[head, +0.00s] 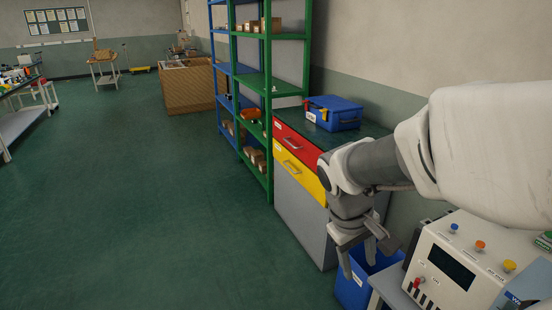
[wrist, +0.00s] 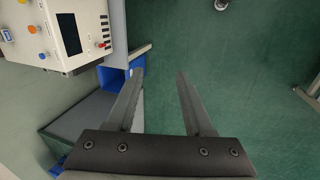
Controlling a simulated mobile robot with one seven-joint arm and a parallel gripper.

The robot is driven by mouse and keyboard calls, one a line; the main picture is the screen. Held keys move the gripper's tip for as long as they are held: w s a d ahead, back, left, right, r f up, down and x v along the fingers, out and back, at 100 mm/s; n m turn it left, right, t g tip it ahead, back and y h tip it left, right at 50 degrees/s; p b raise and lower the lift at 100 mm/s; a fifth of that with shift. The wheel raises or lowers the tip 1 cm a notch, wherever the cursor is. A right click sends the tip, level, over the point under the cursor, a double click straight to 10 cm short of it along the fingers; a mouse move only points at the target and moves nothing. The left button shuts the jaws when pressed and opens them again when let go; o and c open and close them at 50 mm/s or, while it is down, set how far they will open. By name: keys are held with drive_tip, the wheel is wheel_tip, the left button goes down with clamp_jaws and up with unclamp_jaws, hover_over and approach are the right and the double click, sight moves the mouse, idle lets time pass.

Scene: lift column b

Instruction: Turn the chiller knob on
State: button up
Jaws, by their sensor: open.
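A white instrument box (head: 433,245) with a dark screen (head: 450,265) stands at the lower right in the head view. A blue knob (head: 454,228), an orange knob (head: 480,245) and a yellow knob (head: 509,266) sit on its sloping top. A small red part (head: 416,283) is on its front. I cannot tell which is the chiller knob, or how any knob is turned. The box also shows at the upper left in the wrist view (wrist: 88,12). My gripper (head: 360,256) is open and empty, left of the box and apart from it; its fingers (wrist: 160,76) point over the floor.
A blue bin (head: 352,290) is on the floor below my gripper. A grey cabinet (head: 297,215) with red and yellow drawers stands behind it, with a blue toolbox (head: 335,113) on top. Green and blue shelves (head: 268,85) stand beyond. The floor (head: 140,200) at left is clear.

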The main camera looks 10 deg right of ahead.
drive_tip(key=w+d+f+n+g+h+b, duration=0.1)
drive_tip(key=w+d+f+n+h+b, duration=0.2)
drive_tip(key=f, duration=0.5)
drive_tip(key=w+d+f+n+g+h+b, duration=0.1)
drive_tip(key=w+d+f+g+h+b, duration=0.15)
drive_tip(key=d+f, duration=0.35)
drive_tip(key=w+d+f+n+h+b, duration=0.2)
drive_tip(key=w+d+f+n, duration=0.15)
drive_tip(key=f, duration=0.55)
drive_tip(key=n+t+h+b, duration=0.45)
drive_tip(key=n+h, duration=0.25)
drive_tip(key=n, duration=0.2)
approach(420, 282)
drive_tip(key=w+d+b, duration=0.1)
drive_tip(key=d+b, duration=0.3)
drive_tip(key=d, duration=0.4)
drive_tip(key=shift+w+f, duration=0.3)
drive_tip(key=shift+w, duration=0.1)
drive_tip(key=shift+d, duration=0.1)
clamp_jaws()
